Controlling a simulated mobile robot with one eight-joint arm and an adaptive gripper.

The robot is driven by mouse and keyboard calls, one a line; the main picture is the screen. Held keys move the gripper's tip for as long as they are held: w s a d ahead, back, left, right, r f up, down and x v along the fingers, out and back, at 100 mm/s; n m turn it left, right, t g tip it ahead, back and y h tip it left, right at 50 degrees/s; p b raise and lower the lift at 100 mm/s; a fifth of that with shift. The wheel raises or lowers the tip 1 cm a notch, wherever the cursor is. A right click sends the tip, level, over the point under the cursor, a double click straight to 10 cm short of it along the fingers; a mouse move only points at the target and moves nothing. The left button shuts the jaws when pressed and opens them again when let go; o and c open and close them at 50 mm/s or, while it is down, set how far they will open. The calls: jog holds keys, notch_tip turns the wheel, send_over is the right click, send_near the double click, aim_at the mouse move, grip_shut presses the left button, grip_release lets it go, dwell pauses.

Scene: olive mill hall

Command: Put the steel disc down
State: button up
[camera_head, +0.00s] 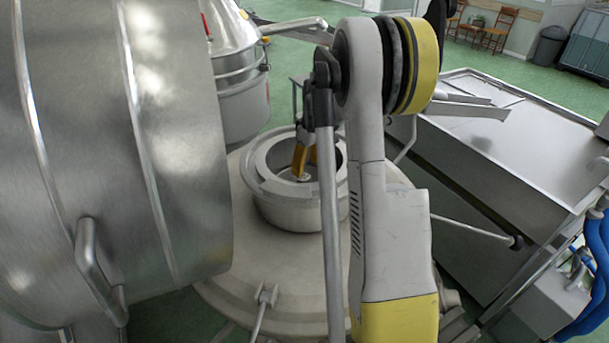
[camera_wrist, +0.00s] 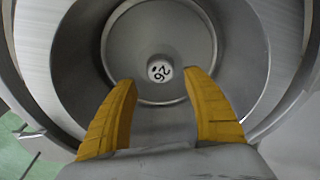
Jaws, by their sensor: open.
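The steel disc (camera_wrist: 180,32) lies inside a round steel pot (camera_wrist: 252,35) in the wrist view. A pale knob (camera_wrist: 160,69) with black digits stands on the disc. My gripper (camera_wrist: 160,82) has its two yellow fingers spread apart, one on either side just below the knob in the picture, with nothing between the tips. In the head view my gripper (camera_head: 306,163) reaches down into the pot (camera_head: 285,214). The knob shows there as a small pale spot. My arm hides the right part of the pot, and most of the disc is hidden.
The pot stands on a broad pale round base (camera_head: 270,262). A large steel drum (camera_head: 110,170) fills the left. A steel vessel (camera_head: 238,90) stands behind the pot. A long steel trough (camera_head: 500,125) is at the right, with blue hoses (camera_head: 598,255) beside it.

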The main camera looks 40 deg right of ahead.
aim_at(309, 179)
notch_tip(309, 179, up, 7)
jog(key=s, duration=0.1)
jog(key=shift+f, duration=0.1)
dwell(0.6)
